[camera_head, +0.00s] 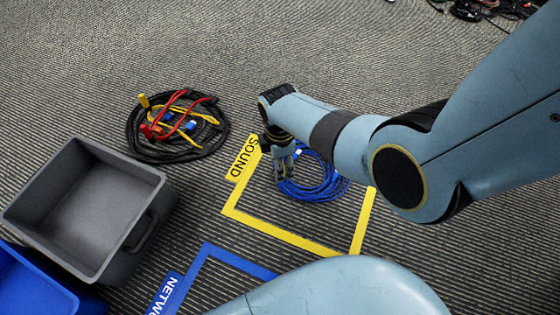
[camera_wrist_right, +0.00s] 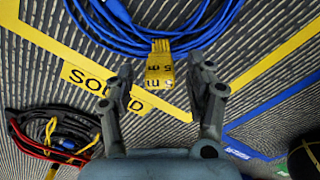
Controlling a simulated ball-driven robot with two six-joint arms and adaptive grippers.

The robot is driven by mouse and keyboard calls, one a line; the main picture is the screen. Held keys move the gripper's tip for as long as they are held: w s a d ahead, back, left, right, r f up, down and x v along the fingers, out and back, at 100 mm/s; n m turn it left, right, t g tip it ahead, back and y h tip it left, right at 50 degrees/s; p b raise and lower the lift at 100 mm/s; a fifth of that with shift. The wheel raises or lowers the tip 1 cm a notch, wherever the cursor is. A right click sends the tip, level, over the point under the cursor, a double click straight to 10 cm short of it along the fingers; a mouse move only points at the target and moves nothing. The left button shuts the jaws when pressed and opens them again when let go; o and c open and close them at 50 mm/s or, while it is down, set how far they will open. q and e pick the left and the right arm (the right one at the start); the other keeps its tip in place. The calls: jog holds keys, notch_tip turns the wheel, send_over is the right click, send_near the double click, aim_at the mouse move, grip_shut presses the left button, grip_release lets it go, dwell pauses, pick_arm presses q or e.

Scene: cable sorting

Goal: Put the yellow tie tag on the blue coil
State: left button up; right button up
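The blue coil (camera_head: 322,183) lies on the carpet inside the yellow floor outline marked SOUND; it also shows at the top of the right wrist view (camera_wrist_right: 195,22). A yellow tie tag (camera_wrist_right: 160,66) with black "5 m" print overlaps the coil's near strands and hangs between my fingers. Whether it is wrapped around the cable or just lies against it, I cannot tell. My right gripper (camera_wrist_right: 163,78) is open, with one finger on each side of the tag and a gap to both. In the head view the right gripper (camera_head: 281,163) is at the coil's left edge. My left gripper is not in view.
A black cable coil (camera_head: 133,130) with red, yellow and blue cables lies left of the yellow outline (camera_head: 280,236). A grey bin (camera_head: 110,160) and a blue bin (camera_head: 30,285) stand at the left. A blue NETWORK outline (camera_head: 235,260) is in front.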

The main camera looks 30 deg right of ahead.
notch_tip(320, 180, up, 12)
dwell(0.7)
